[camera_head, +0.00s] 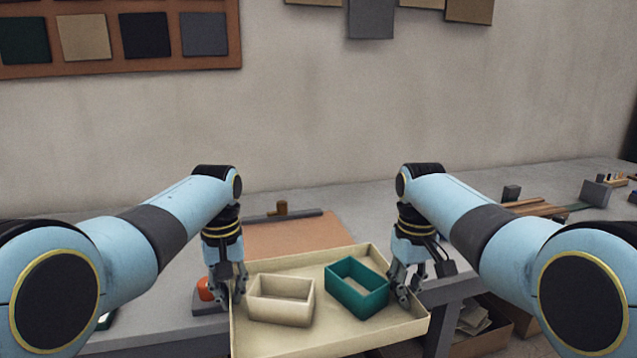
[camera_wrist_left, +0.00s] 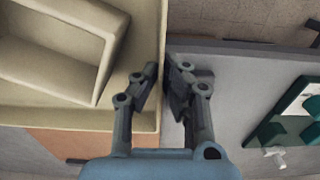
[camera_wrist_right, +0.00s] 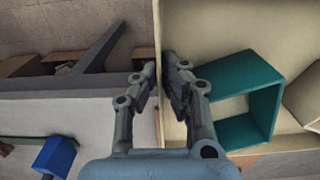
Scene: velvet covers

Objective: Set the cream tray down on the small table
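The cream tray (camera_head: 335,336) is held roughly level in front of me, overlapping the front edge of the grey workbench in the head view. A cream open box (camera_head: 281,299) and a teal open box (camera_head: 357,287) stand in it. My left gripper (camera_head: 238,290) has its fingers either side of the tray's left wall, closed on it; it shows in the left wrist view (camera_wrist_left: 163,80). My right gripper (camera_head: 405,287) grips the right wall the same way, as the right wrist view (camera_wrist_right: 161,78) shows. I cannot pick out a separate small table.
The grey workbench (camera_head: 150,320) runs along the wall, with a terracotta mat (camera_head: 290,236) behind the tray. An orange-red object (camera_head: 205,289) is near my left gripper. Cardboard boxes (camera_head: 490,335) are below at right. Wooden strips (camera_head: 535,207) lie further right.

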